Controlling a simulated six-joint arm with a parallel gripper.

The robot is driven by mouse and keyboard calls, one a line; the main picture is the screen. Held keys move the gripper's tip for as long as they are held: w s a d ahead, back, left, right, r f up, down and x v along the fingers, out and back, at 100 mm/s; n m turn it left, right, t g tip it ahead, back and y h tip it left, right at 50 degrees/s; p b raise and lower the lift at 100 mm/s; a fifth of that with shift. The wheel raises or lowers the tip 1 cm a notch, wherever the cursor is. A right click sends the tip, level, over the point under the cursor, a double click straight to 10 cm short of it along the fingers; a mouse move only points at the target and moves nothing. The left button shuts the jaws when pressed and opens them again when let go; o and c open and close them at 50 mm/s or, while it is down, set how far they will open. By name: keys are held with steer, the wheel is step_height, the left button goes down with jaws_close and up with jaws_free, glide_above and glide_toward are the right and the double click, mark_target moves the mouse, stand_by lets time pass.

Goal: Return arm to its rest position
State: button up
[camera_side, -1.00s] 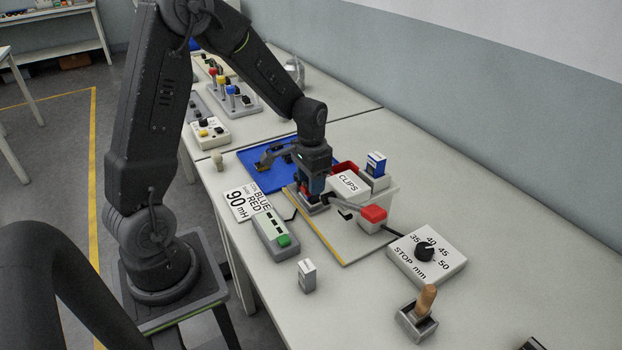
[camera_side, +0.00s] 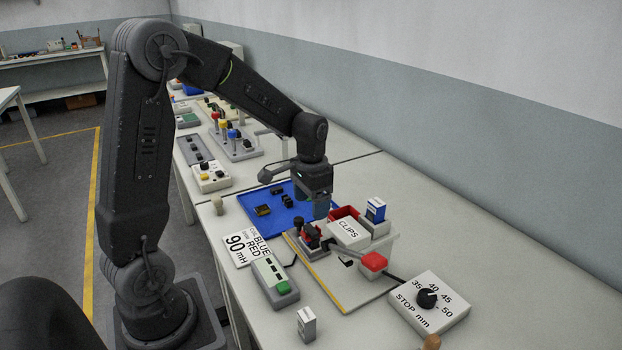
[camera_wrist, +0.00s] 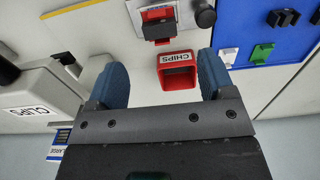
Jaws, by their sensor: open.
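My gripper (camera_side: 321,208) hangs above the bench, its blue fingers pointing down between the blue mat (camera_side: 268,205) and the white CLIPS box (camera_side: 349,232). In the wrist view my gripper (camera_wrist: 158,78) has its two blue fingers wide apart with nothing held between them. The red CHIPS bin (camera_wrist: 178,60) shows below and between the fingers. A fixture (camera_side: 312,240) with a red and black part stands on the board, clear of the fingers. It also shows in the wrist view, where the red and black part (camera_wrist: 157,24) sits beside a black knob (camera_wrist: 203,14).
Several small connectors lie on the blue mat. A blue and white box (camera_side: 375,209) stands behind the CLIPS box. A red button (camera_side: 373,262), a STOP dial box (camera_side: 430,302) and a green-button box (camera_side: 275,282) stand nearer. The wall is at right.

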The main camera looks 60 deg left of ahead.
step_height(320, 180, up, 7)
steer(key=s+d+r+t, duration=0.2)
steer(key=s+d, duration=0.4)
steer(key=s, duration=0.2)
steer(key=s+d+r+t, duration=0.3)
steer(key=s+d, duration=0.4)
steer(key=shift+s+d+t, duration=0.2)
steer(key=shift+s+t, duration=0.1)
steer(key=shift+s, duration=0.05)
steer(key=shift+c, duration=0.4)
stand_by(0.6)
